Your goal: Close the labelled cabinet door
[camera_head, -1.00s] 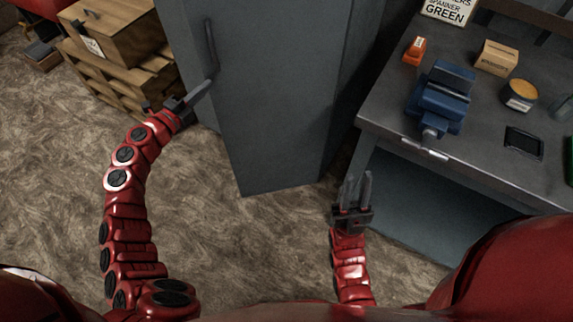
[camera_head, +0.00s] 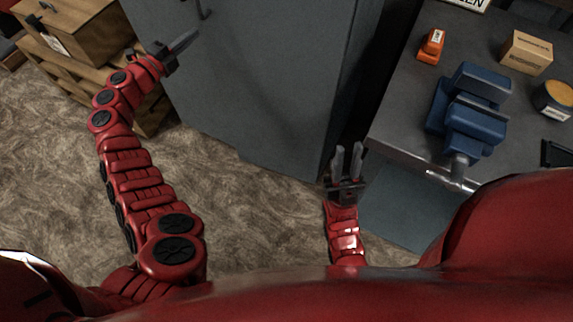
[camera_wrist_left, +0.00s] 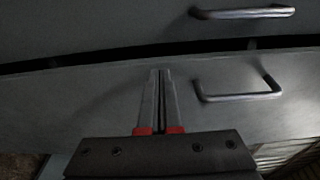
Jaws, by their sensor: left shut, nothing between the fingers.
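The grey cabinet (camera_head: 255,85) stands ahead of me, its tall face filling the top middle of the head view. A dark handle (camera_head: 203,12) shows at the top edge. My left gripper (camera_head: 190,38) is shut and empty, its fingertips in front of this face just below the handle. In the left wrist view, the gripper (camera_wrist_left: 160,75) points at a grey panel (camera_wrist_left: 90,105) beside a bar handle (camera_wrist_left: 238,93). A second panel with another handle (camera_wrist_left: 243,13) lies beyond a dark gap. I see no label on the door. My right gripper (camera_head: 347,155) is open and empty near the cabinet's lower right corner.
A workbench (camera_head: 400,110) at the right carries a blue vise (camera_head: 470,110), an orange item (camera_head: 432,45), a cardboard box (camera_head: 527,52) and a round tin (camera_head: 555,98). Wooden crates (camera_head: 75,35) stand at upper left. Bare floor (camera_head: 235,195) lies between my arms.

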